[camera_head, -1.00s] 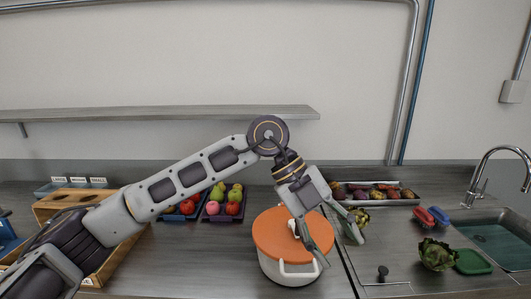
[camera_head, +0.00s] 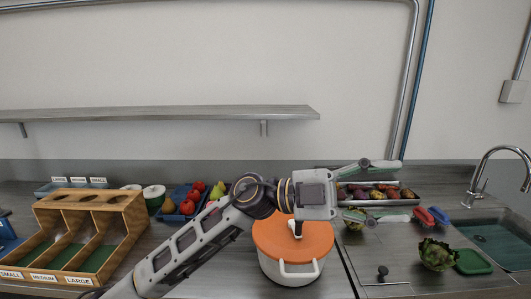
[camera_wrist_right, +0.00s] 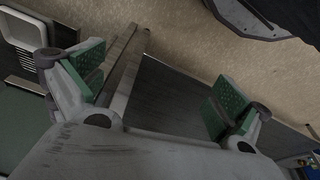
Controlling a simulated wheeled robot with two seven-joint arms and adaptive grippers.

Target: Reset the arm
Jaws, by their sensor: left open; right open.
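My left arm comes in from the lower left in the head view. Its gripper (camera_head: 385,190) is open and empty, pointing right, with one finger above the other. It is above and to the right of the white pot (camera_head: 290,270) with the orange lid (camera_head: 280,238), and its fingers overlap the produce tray in the picture. My right gripper (camera_wrist_right: 162,95) shows only in the right wrist view. It is open, with green pads set wide apart and nothing between them.
A wooden sorting box (camera_head: 92,200) with SMALL, MEDIUM and LARGE labels stands at left. A produce tray (camera_head: 420,200), a cabbage (camera_head: 437,255) and a sink (camera_head: 505,240) are at right. A shelf (camera_head: 160,113) hangs above.

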